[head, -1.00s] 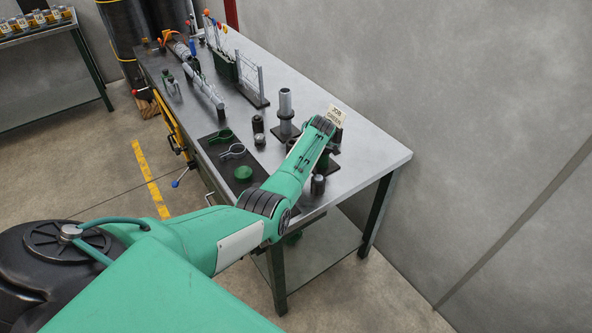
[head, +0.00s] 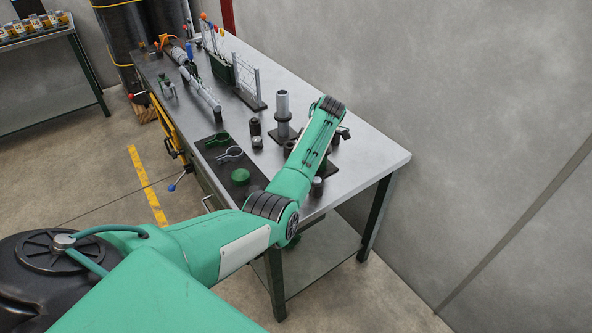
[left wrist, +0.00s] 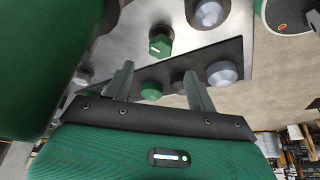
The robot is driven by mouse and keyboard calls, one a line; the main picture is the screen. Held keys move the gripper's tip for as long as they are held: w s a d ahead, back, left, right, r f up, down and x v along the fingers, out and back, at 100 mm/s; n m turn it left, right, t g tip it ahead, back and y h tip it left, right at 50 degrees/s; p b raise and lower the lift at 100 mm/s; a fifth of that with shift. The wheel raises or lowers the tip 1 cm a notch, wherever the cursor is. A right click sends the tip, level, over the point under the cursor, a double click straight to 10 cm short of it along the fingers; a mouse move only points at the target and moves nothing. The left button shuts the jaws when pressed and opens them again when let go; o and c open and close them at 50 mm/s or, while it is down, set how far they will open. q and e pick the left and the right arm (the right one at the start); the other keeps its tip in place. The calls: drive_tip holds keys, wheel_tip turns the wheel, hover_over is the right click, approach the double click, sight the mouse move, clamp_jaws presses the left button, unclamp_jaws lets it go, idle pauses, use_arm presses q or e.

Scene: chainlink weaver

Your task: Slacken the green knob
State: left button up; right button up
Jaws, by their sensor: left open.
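In the left wrist view a green hexagonal knob (left wrist: 160,42) with a white mark stands on a grey plate, just beyond my fingertips. A second, rounder green piece (left wrist: 151,90) shows lower, between the fingers. My left gripper (left wrist: 158,74) is open, its two fingers apart with nothing held. In the head view my left arm reaches over the right end of the bench and hides the knob and most of the gripper. My right gripper is not in view.
Grey domed caps (left wrist: 222,72) sit beside the green pieces in the left wrist view. The bench's right corner is bare.

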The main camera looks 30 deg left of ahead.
use_arm(q)
drive_tip(key=b+v, duration=0.1)
drive_tip(key=v, duration=0.5)
idle(0.4)
